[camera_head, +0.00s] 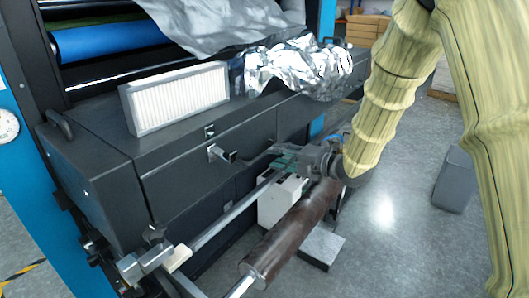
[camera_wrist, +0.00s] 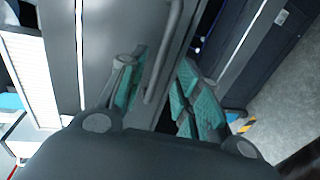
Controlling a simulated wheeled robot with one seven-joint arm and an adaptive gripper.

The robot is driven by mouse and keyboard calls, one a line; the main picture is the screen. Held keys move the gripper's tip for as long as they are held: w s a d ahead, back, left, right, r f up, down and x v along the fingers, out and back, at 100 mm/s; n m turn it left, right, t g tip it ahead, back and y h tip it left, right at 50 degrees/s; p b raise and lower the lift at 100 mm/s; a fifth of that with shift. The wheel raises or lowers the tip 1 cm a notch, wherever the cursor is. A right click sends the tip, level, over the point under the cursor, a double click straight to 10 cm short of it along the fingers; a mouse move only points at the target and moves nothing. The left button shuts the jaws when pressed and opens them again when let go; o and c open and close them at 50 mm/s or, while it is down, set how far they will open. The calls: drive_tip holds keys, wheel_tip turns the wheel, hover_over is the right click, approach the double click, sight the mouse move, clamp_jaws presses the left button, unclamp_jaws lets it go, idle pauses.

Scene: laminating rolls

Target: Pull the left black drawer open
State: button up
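The left black drawer (camera_head: 190,172) is in the dark front of the machine, below the white pleated panel. It looks closed in the head view. My gripper (camera_head: 277,161), with green finger pads, is at the right part of this front. In the wrist view its two fingers (camera_wrist: 160,95) are spread apart. A dark curved bar handle (camera_wrist: 163,60) runs between them, nearer the left pad. I cannot tell whether a pad touches it. The handle is mostly hidden by my gripper in the head view.
A metal rod (camera_head: 225,215) and a dark brown roll (camera_head: 290,235) lie in front of the drawers. The white panel (camera_head: 175,98) and crumpled foil (camera_head: 300,66) are on top. A grey bin (camera_head: 456,180) stands right on open floor.

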sight(266, 154)
drive_tip(key=shift+p+x, duration=0.75)
drive_tip(key=shift+x, duration=2.15)
drive_tip(key=shift+c, duration=0.2)
clamp_jaws()
